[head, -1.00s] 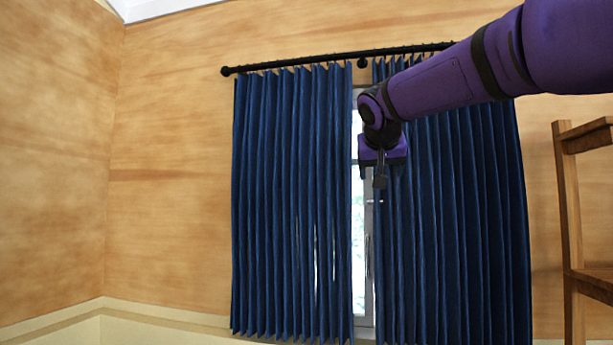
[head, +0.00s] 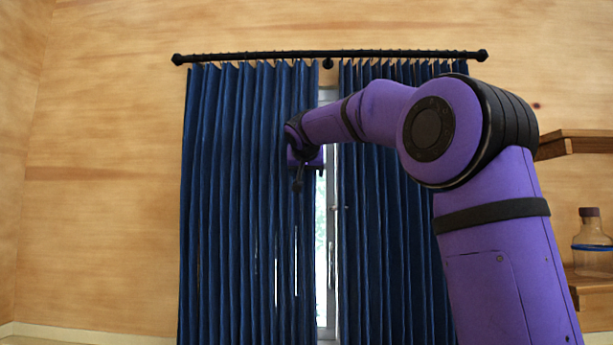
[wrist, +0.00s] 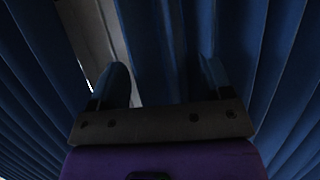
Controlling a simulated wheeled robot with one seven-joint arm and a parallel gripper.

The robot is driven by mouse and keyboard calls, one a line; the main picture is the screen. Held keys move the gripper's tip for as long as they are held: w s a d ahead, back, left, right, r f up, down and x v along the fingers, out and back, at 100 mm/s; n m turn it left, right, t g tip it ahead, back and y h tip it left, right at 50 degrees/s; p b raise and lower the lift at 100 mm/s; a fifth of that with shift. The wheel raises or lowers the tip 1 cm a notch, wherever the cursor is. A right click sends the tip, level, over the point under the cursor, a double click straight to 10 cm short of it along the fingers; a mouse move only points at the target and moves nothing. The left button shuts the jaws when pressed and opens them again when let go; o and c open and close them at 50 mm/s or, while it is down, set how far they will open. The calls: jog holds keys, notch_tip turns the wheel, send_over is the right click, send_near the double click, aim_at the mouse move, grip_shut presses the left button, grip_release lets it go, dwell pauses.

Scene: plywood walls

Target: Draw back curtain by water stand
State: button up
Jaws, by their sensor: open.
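Two blue pleated curtains hang from a black rod (head: 400,54). The right curtain (head: 375,250) is on the side of the wooden stand (head: 590,140), partly hidden by my purple arm. My gripper (head: 298,185) shows in front of the left curtain's inner edge, beside the gap. In the wrist view my gripper (wrist: 165,80) is open, with blue curtain cloth (wrist: 160,50) showing between and beyond the fingers. I cannot tell whether the fingers touch the cloth.
A window (head: 323,250) shows through the narrow gap between the curtains. A bottle with a blue band (head: 592,246) stands on a shelf of the stand at the right. The plywood wall (head: 100,200) at the left is bare.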

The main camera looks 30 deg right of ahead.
jog(key=shift+x, duration=1.45)
